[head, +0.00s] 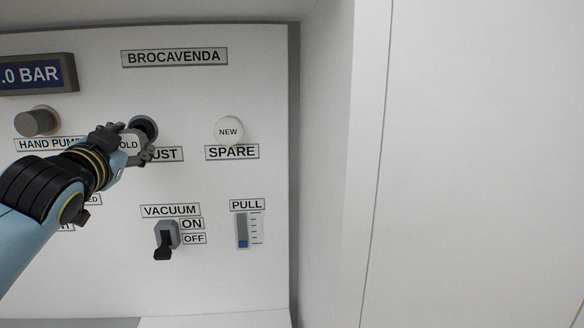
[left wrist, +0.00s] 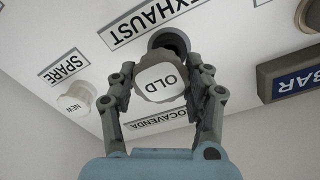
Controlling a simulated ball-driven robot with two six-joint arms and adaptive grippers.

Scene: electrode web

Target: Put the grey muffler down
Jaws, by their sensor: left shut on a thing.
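The grey muffler (left wrist: 160,82), its pale face marked OLD, is between the fingers of my left gripper (left wrist: 166,74) in the left wrist view. In the head view the muffler (head: 128,144) is partly hidden by my left gripper (head: 133,142), which is shut on it. The dark round exhaust port (head: 146,125) shows just behind and above the muffler. It also shows in the left wrist view (left wrist: 172,40), partly covered by the muffler. The muffler appears to be in front of the port; I cannot tell the exact gap. My right gripper is not in view.
A white muffler marked NEW (head: 228,130) sits above the SPARE label (head: 232,153). Below are a vacuum switch (head: 167,237) and a PULL slider (head: 242,231). A grey hand pump knob (head: 37,122) and a pressure display (head: 40,75) are at the left. A bare wall is at the right.

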